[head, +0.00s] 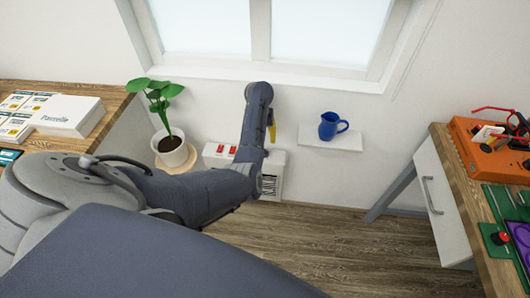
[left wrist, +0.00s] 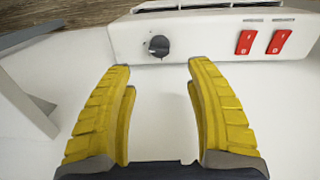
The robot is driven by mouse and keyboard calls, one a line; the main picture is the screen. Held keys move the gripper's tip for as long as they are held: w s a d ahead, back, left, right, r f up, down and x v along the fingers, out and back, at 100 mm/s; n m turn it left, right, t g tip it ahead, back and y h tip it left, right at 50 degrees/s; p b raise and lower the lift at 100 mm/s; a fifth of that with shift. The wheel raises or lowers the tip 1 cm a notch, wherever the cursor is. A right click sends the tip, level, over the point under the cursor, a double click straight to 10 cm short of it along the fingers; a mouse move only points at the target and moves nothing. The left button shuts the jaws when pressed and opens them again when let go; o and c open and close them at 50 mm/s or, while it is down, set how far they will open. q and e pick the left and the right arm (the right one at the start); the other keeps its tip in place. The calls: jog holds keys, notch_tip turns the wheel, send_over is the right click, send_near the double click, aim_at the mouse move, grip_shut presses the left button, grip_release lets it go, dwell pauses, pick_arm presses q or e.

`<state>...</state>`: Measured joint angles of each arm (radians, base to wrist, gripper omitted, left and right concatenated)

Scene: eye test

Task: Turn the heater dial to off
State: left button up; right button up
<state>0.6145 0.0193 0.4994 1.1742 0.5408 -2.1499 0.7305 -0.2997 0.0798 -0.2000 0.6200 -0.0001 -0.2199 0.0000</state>
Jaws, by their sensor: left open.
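The white heater (head: 277,163) stands low against the wall under the window, partly hidden behind my left arm in the head view. The left wrist view shows the heater's face (left wrist: 205,40) with a dark round dial (left wrist: 158,46). The dial has a pale mark, too small to read. My left gripper (left wrist: 160,72) is open and empty, its yellow fingers pointing at the heater with the dial between and just beyond the tips. I see no contact. In the head view only a bit of yellow finger of the left gripper (head: 271,128) shows; the dial is hidden. My right gripper is not in view.
Two red switches (left wrist: 262,42) sit beside the dial. A potted plant (head: 172,146) stands left of the heater. A blue jug (head: 330,125) sits on a small white wall shelf (head: 345,141) to the right. Desks flank both sides; the wooden floor (head: 320,245) between is clear.

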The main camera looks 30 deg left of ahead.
pick_arm(q)
jog(key=f, duration=1)
jog(key=shift+w+d+f, duration=0.1)
jog(key=shift+w+d, duration=0.05)
jog(key=shift+d, duration=0.15)
jog(key=shift+c, duration=0.3)
grip_shut()
